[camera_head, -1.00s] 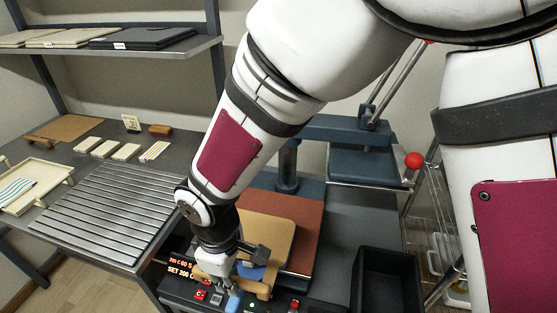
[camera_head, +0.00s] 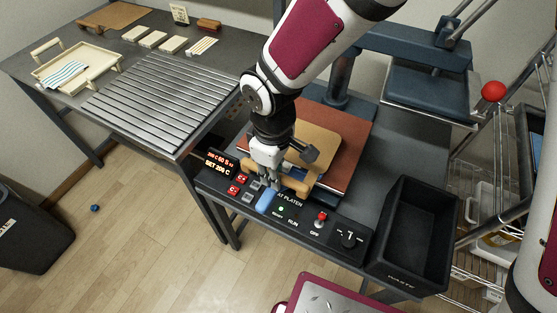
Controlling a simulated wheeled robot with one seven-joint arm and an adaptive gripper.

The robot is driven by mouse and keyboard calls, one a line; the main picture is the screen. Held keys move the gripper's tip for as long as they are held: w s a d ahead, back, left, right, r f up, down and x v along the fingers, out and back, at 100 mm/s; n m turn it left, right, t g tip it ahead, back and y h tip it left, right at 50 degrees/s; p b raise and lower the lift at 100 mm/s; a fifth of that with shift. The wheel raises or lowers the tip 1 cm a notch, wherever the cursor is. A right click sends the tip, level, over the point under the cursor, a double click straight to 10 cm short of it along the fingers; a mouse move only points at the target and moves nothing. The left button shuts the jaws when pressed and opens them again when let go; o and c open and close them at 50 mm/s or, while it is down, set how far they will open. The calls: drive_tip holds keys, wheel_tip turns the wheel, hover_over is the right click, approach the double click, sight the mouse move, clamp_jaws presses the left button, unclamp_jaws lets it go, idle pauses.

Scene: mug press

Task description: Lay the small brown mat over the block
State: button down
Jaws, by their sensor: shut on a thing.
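The small brown mat (camera_head: 322,145) is tan, with a wooden bar (camera_head: 292,184) along its front edge. My gripper (camera_head: 268,175) is shut on the mat at that bar, at the front of the press. The mat lies over, or just above, a reddish-brown pad (camera_head: 355,128) on the press bed; I cannot tell if it touches. A bit of blue (camera_head: 292,160) shows beside my gripper. It may be part of the block, which is otherwise hidden by the mat and my gripper.
The press's raised blue upper plate (camera_head: 425,92) is swung to the right, with a red ball knob (camera_head: 493,91). A control panel (camera_head: 290,215) runs along the front. A black bin (camera_head: 415,235) stands at right. A slatted metal rack (camera_head: 160,100) is at left, with a cream tray (camera_head: 75,68) behind.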

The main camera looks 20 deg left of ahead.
drive_tip(key=c, duration=1.5)
unclamp_jaws()
drive_tip(key=shift+f, duration=0.15)
wheel_tip(320, 180, up, 12)
drive_tip(key=shift+r+p, duration=0.2)
drive_tip(key=shift+p, duration=0.3)
